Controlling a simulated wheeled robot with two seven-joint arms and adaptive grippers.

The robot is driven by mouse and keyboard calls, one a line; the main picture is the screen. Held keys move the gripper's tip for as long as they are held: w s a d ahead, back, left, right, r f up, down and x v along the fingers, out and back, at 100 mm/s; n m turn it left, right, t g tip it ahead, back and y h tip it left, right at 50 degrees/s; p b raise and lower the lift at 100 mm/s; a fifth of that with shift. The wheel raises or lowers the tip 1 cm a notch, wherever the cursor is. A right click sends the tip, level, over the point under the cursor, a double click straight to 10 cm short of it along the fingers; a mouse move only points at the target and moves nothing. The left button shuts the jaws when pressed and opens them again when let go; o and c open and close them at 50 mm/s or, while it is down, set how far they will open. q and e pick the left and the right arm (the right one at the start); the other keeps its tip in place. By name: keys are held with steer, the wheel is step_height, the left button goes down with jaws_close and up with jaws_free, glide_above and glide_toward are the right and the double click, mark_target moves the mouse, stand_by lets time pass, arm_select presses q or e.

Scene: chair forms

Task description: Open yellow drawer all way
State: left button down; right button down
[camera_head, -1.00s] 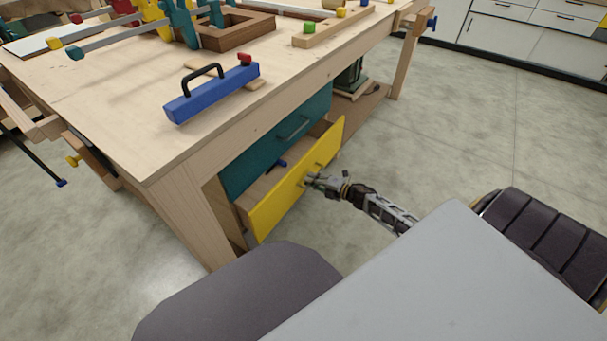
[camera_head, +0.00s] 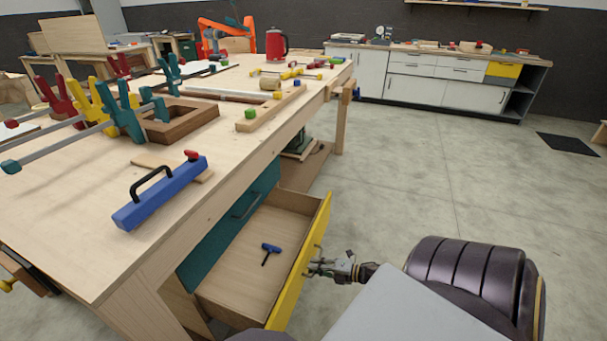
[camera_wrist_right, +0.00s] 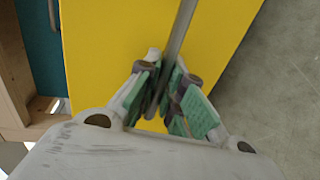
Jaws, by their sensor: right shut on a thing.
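The yellow drawer (camera_head: 302,262) is under the workbench, pulled well out, with its wooden inside showing. A blue-handled tool (camera_head: 270,250) lies on its floor. My right gripper (camera_head: 312,266) is at the outer side of the yellow front. In the right wrist view, the green-padded fingers of my right gripper (camera_wrist_right: 165,98) are shut around the grey bar handle (camera_wrist_right: 180,35), with the yellow front (camera_wrist_right: 105,45) behind it. My left gripper is not in view.
A teal drawer (camera_head: 225,225) sits shut above the yellow one. The workbench top (camera_head: 75,215) carries a blue block with a black handle (camera_head: 160,195), clamps and a wooden frame. Open floor (camera_head: 440,190) lies to the right, with cabinets (camera_head: 430,85) at the back.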

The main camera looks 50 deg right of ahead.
steer(key=shift+f+p+v, duration=0.15)
steer(key=shift+f+v, duration=0.05)
steer(key=shift+v, duration=0.75)
steer(key=shift+f+p+v, duration=0.15)
steer(key=shift+f+v, duration=0.05)
steer(key=shift+v, duration=0.75)
steer(key=c, duration=1.5)
jaws_free()
steer(key=shift+s, duration=0.15)
steer(key=shift+v, duration=5.9)
steer(key=shift+d+f, duration=0.1)
steer(key=shift+d, duration=0.05)
